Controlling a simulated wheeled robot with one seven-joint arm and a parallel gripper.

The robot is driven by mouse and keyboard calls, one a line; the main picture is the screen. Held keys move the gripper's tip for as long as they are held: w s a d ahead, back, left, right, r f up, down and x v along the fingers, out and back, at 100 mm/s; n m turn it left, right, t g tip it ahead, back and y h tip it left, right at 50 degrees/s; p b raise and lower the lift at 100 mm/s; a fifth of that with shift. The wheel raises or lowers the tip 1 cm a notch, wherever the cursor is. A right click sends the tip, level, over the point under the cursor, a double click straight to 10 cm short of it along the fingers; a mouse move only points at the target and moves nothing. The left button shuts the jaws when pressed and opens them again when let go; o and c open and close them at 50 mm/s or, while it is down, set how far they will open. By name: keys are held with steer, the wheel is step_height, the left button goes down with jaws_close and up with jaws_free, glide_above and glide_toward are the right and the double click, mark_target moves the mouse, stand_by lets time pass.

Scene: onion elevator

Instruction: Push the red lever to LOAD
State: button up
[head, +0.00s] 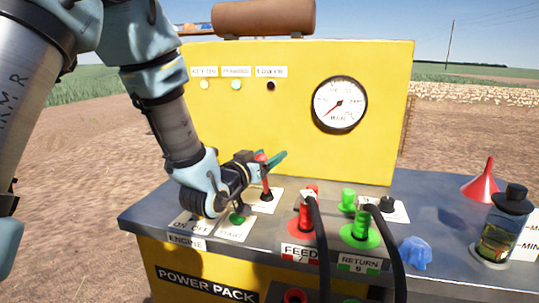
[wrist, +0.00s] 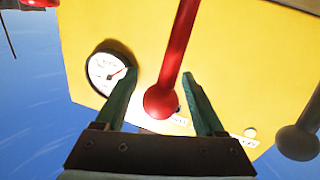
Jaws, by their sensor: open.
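The red lever (head: 265,179) stands on a white plate on the grey bench top, in front of the yellow panel. Its lettering is hidden or too small to read, so I cannot tell which position it is in. My gripper (head: 272,161) is at the lever's upper end, with its teal fingers pointing right. In the wrist view the red lever (wrist: 177,55) and its round knob lie between the two fingers of my open gripper (wrist: 160,88). Gaps show on both sides, and I cannot tell whether a finger touches it.
A green-based switch (head: 238,217) sits just below my gripper. Red (head: 302,222) and green (head: 360,234) hose couplings with black hoses stand to the right. A gauge (head: 340,104) is on the yellow panel (head: 300,150). A grey ball (wrist: 298,142) shows at right in the wrist view.

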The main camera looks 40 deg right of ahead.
steer(key=shift+c, duration=0.4)
jaws_close()
stand_by(0.9)
